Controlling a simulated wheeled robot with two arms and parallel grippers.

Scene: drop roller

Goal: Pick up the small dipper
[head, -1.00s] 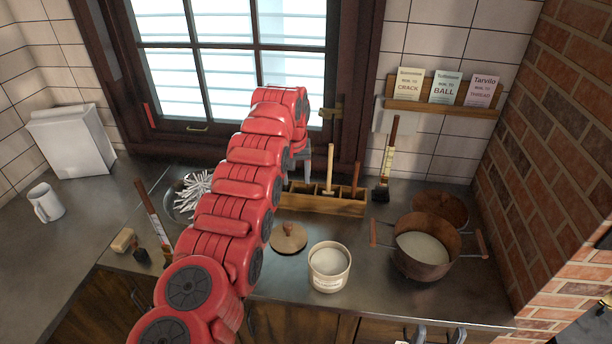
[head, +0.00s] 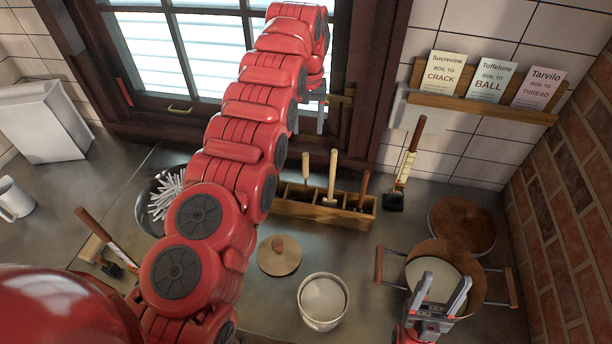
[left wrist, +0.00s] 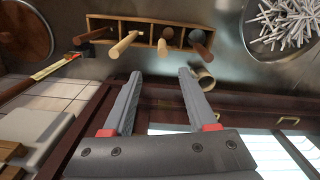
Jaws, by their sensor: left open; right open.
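A wooden rack (head: 292,211) with compartments stands at the back of the counter under the window. My left gripper (head: 321,112) is open and empty, above and behind the rack. My right gripper (head: 441,287) is open and empty, before the pot.
A copper pot (head: 470,262) with pale contents is at right, by a round brown lid (head: 463,222). A white tub (head: 323,318) and wooden lid (head: 279,256) lie in front of the rack. A black-based tool (head: 404,176) leans on the wall. My left arm hides part of the counter.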

